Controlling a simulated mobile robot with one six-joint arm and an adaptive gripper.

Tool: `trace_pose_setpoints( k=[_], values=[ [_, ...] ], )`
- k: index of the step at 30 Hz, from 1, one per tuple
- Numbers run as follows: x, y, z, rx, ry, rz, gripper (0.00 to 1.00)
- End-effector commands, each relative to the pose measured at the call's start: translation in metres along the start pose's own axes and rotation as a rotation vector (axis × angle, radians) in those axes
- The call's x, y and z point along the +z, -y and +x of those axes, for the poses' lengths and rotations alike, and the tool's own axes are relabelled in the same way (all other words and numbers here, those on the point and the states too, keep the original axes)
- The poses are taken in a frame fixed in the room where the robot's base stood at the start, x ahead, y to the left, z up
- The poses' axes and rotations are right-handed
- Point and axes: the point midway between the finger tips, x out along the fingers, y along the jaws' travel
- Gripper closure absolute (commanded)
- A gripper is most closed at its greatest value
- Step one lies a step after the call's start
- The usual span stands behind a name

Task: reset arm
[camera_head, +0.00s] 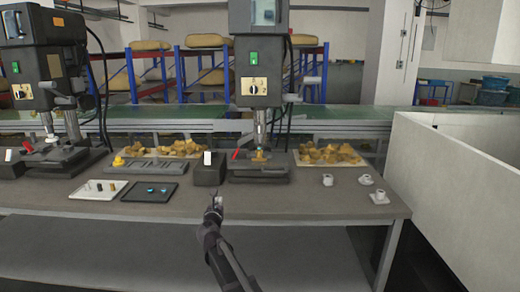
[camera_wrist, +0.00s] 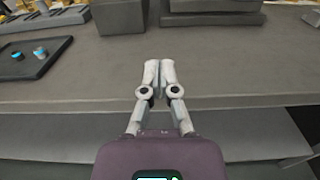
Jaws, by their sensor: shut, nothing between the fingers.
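My gripper (camera_head: 214,203) is in front of the middle of the workbench, near the bench's front edge in the head view. In the wrist view my gripper (camera_wrist: 159,72) shows its two pale fingertips together. It is shut with nothing between the fingers. The grey workbench top (camera_head: 280,203) lies beyond and below it, and its front edge also shows in the wrist view (camera_wrist: 240,100). My gripper looks apart from the things on the bench.
A black tray (camera_head: 165,195) with small blue parts and a white tray (camera_head: 85,194) lie left of my gripper. A drill press (camera_head: 258,75) stands behind it. Several small white pieces (camera_head: 328,180) are at the right. A white partition (camera_head: 450,190) stands at the far right.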

Motion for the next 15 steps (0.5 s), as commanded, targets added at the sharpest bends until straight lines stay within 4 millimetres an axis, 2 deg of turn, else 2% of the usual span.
trace_pose_setpoints(
  k=[4, 15],
  values=[
    [0.0, 0.003, 0.0, -0.006, -0.002, 0.009, 1.0],
    [-0.013, 0.065, -0.005, -0.138, -0.053, 0.234, 1.0]
  ],
)
